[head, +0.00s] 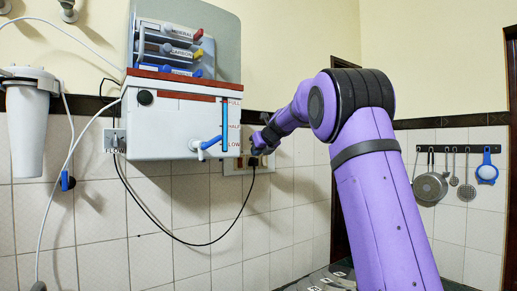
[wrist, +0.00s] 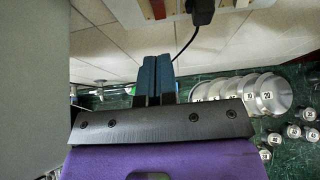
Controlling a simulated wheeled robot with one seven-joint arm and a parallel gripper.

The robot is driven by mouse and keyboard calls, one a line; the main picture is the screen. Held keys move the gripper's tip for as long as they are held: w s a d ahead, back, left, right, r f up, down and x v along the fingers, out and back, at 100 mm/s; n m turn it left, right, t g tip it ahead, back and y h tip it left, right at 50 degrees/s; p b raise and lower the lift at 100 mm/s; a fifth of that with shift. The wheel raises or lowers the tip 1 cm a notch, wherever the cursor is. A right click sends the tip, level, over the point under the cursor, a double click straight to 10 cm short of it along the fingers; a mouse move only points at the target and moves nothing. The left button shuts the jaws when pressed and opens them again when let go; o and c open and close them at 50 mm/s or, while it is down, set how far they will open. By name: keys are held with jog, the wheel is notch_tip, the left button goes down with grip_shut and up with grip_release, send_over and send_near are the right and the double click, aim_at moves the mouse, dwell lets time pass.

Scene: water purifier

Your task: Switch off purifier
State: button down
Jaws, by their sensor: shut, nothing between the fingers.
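The water purifier (head: 178,118) is a white wall-mounted box with a blue level tube and tap at its lower right. A white socket panel (head: 235,168) is on the wall below its right side. A black plug with a cord (wrist: 203,10) is in the panel, which shows at the top edge of the wrist view. A reddish-brown part, maybe a switch (wrist: 158,8), is beside the plug. My gripper (wrist: 153,62) is shut and empty, its two blue-grey fingers together, apart from the panel in the picture. In the head view my wrist hides part of the panel.
A white filter housing (head: 27,130) hangs at the left, with tubes and the black cord looping along the tiles. Pans (head: 430,187) and utensils hang at the right.

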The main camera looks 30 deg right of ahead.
aim_at(241, 160)
jog(key=x, duration=0.5)
jog(key=r+x, duration=0.1)
jog(key=x, duration=0.2)
jog(key=shift+w+r, duration=0.1)
jog(key=shift+w, duration=0.75)
jog(key=shift+w+a+r, duration=0.15)
jog(key=shift+w+r, duration=0.35)
jog(key=shift+w, duration=0.05)
jog(key=shift+r, duration=0.1)
